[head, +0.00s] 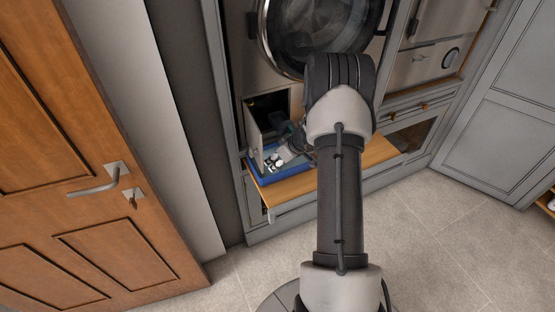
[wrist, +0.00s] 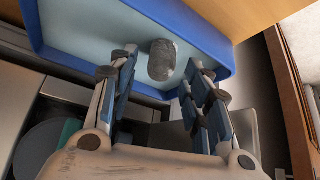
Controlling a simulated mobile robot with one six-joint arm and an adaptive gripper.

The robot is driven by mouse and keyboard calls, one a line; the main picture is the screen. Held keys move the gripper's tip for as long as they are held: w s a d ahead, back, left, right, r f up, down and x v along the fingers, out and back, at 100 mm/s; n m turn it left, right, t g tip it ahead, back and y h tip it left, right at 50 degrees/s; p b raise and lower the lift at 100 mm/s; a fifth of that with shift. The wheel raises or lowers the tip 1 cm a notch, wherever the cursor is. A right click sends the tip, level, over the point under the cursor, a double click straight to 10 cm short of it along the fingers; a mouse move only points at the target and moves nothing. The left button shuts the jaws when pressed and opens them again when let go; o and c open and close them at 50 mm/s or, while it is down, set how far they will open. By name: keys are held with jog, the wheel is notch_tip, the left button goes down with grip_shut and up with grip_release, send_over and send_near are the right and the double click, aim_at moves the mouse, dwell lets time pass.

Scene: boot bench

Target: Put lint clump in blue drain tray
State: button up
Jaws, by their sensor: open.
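The lint clump (wrist: 162,60) is a grey, fuzzy oval lump. In the wrist view it shows against the pale blue inside of the blue drain tray (wrist: 212,48), near the tray wall closest to my gripper. My gripper (wrist: 158,63) is open, with one fingertip on each side of the clump and a visible gap to each. I cannot tell whether the clump rests on the tray floor. In the head view the blue drain tray (head: 255,176) sits on a wooden shelf, with my gripper (head: 281,158) over it; the clump cannot be made out there.
The wooden pull-out shelf (head: 296,186) extends below the washing machine (head: 318,32). A wooden door (head: 75,190) is at the left; floor in front is clear.

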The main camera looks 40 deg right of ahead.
jog(key=shift+r+p, duration=0.25)
jog(key=shift+p, duration=0.15)
jog(key=p+v, duration=0.2)
jog(key=v, duration=0.9)
jog(key=shift+s+r, duration=0.2)
jog(key=shift+r, duration=0.15)
